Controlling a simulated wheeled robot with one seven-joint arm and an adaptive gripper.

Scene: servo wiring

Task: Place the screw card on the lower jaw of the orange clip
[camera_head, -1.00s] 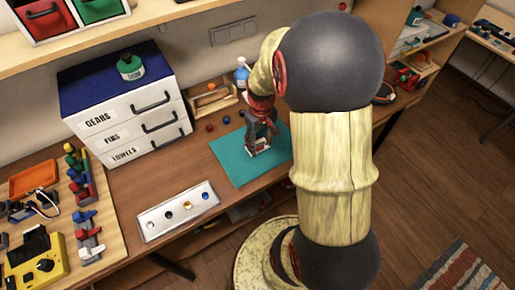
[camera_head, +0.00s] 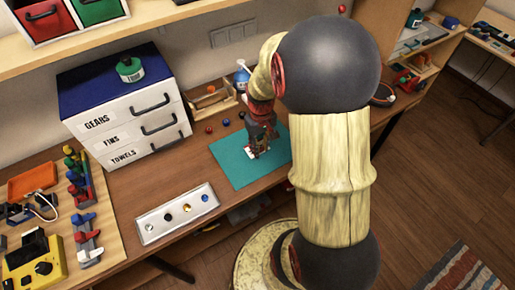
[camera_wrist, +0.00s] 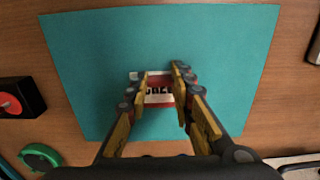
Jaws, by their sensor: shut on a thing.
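My gripper (camera_wrist: 157,90) is shut on a small red and white card (camera_wrist: 158,97) with dark lettering, partly hidden by the fingers. The fingers sit on its left and right sides, over the teal mat (camera_wrist: 235,60). I cannot tell whether the card touches the mat. In the head view my gripper (camera_head: 257,146) is over the right part of the mat (camera_head: 230,165), with a bit of white at its tip. I cannot make out an orange clip for sure in either view.
A white tray (camera_head: 153,232) with several small round parts lies in front of the mat. A drawer cabinet (camera_head: 120,105) stands behind left. A board at the left holds an orange tray (camera_head: 33,181), coloured parts and a yellow device (camera_head: 35,262). Small balls lie behind the mat.

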